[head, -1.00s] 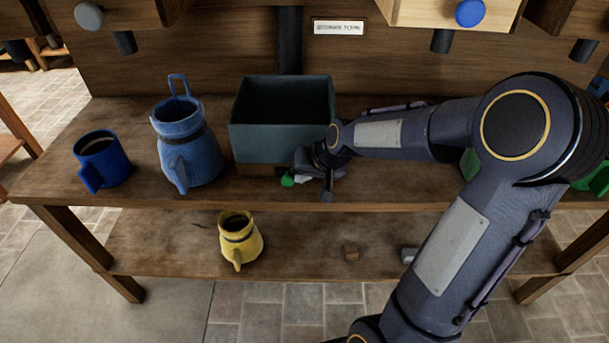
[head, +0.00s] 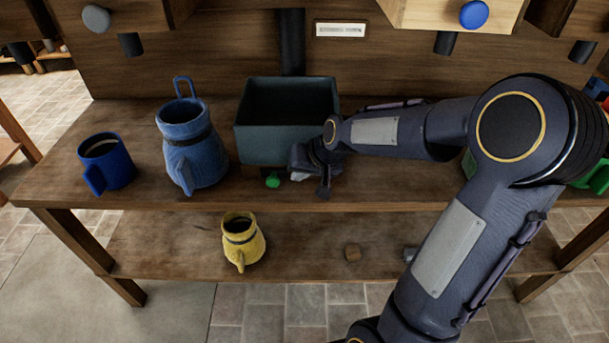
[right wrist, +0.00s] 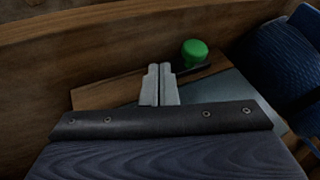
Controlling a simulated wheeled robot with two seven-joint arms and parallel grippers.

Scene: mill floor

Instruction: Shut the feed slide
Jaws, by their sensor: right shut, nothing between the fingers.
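A green knob (head: 272,181) sticks out low at the front of a dark grey-green open bin (head: 262,146) on the bench. In the right wrist view the green knob (right wrist: 195,52) sits at the end of a dark strip (right wrist: 188,75), which I take to be the feed slide. My right gripper (head: 299,176) is in front of the bin's lower right part, just right of the knob. In the wrist view its pale fingers (right wrist: 160,85) are together and empty, with a small gap to the knob. The slide's far part is hidden. My left gripper is not in view.
A blue jug (head: 190,150) and a blue mug (head: 107,164) stand left of the bin. A green object (head: 590,177) shows at the far right, partly behind my arm.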

